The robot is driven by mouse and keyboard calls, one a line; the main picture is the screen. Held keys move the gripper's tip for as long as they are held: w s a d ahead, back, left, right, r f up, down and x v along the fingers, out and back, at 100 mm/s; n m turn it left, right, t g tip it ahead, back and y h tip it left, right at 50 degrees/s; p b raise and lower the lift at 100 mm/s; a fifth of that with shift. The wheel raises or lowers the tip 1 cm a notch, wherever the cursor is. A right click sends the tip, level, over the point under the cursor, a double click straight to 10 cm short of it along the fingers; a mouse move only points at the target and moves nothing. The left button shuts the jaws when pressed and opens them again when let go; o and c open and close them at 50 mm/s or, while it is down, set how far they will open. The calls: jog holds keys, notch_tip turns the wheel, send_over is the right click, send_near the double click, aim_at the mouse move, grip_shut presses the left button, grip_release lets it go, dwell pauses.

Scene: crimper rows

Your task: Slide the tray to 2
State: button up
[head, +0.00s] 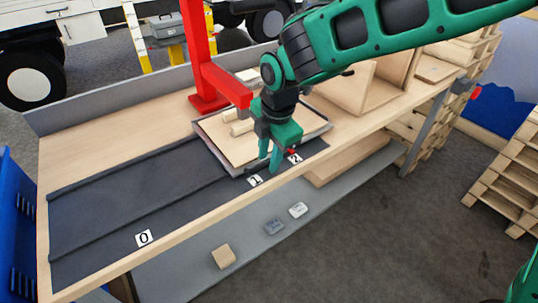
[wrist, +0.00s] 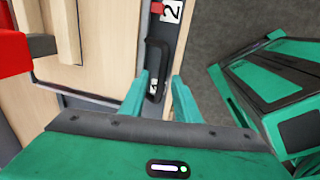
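The tray (head: 212,150) is a shallow, dark-rimmed board with a light wood floor, lying at the right part of the dark track (head: 130,195). Labels 0 (head: 144,238), 1 (head: 255,181) and 2 (head: 295,158) stand along the track's front edge. A red tab (head: 291,151) sits right beside label 2. My gripper (head: 269,165) points down at the tray's front edge, between labels 1 and 2. In the wrist view its fingers (wrist: 160,77) are apart, with the black handle (wrist: 153,52) of the tray between them or just beyond; contact cannot be told.
Wooden pieces (head: 241,126) lie in the tray. A red post with an arm (head: 225,84) rises behind and over it. A wooden box (head: 372,85) stands to the right on the bench. The track left of the tray is clear.

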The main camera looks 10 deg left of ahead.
notch_tip(320, 180, up, 11)
jog(key=s+d, duration=0.1)
jog(key=shift+d+f, duration=0.2)
jog(key=shift+d, duration=0.05)
jog(key=shift+d, duration=0.1)
dwell(0.3)
jog(key=d+m+h, duration=0.2)
jog(key=d+m, duration=1.3)
jog(key=d, duration=1.5)
jog(key=s+d+f+m, duration=0.3)
jog(key=s+d+m, duration=0.6)
jog(key=s, duration=0.1)
jog(key=s+d+f+m+g, duration=0.1)
jog(key=s+d+f+m, duration=0.2)
jog(key=s+d+m, duration=0.6)
jog(key=shift+s+d+m+g+y, duration=0.3)
jog(key=shift+s+d, duration=0.1)
jog(key=shift+s, duration=0.2)
